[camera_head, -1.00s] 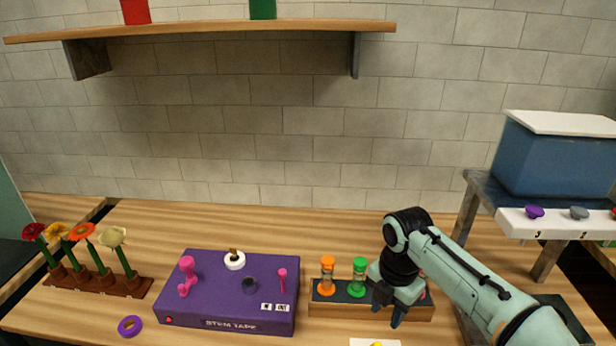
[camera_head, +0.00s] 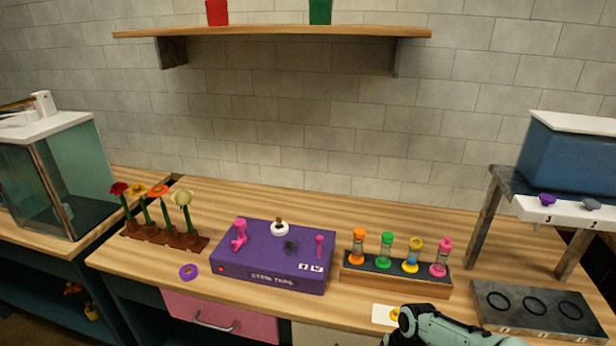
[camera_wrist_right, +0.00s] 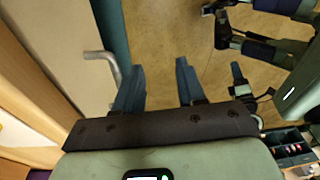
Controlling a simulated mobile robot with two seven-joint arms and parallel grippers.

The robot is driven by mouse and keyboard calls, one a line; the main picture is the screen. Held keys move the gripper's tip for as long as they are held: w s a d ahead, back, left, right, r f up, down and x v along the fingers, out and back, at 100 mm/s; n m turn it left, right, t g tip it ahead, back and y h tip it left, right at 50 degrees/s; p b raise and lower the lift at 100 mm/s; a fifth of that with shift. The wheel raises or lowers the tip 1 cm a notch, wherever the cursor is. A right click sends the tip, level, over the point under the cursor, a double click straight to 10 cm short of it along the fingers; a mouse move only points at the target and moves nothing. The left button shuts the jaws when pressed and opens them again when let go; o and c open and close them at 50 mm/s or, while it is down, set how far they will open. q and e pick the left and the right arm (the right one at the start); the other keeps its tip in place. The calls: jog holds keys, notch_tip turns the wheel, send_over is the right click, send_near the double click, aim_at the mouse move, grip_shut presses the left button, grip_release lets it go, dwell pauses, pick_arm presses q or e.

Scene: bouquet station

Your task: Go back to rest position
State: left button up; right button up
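My right arm (camera_head: 450,330) shows only at the bottom edge of the head view, in front of the counter; its gripper is out of that view. In the right wrist view my right gripper (camera_wrist_right: 158,75) has its two blue-grey fingers apart, with nothing between them. It is in front of the counter's front, near a metal drawer handle (camera_wrist_right: 105,62), over the floor (camera_wrist_right: 185,30).
A purple stem tape box (camera_head: 245,265), a flower rack (camera_head: 165,240), a rack of colored vials (camera_head: 395,280) and a dark tray with rings (camera_head: 535,310) stand on the counter. A purple tape roll (camera_head: 188,272) lies left. A pink drawer (camera_head: 220,318) is below.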

jog(key=s+a+f+m+y, duration=0.1)
jog(key=s+a+f+m, duration=0.1)
jog(key=s+f+m, duration=0.55)
jog(key=s+a+f+m+y, duration=0.15)
jog(key=s+f, duration=0.25)
jog(key=f, duration=0.6)
jog(key=s+a+f+m, duration=0.1)
jog(key=s+f+m, duration=0.3)
jog(key=s+m, duration=0.2)
jog(key=s+a+f+m+h, duration=0.1)
jog(key=s+f+m, duration=0.3)
jog(key=s, duration=0.6)
jog(key=m, duration=0.2)
jog(key=shift+m, duration=0.3)
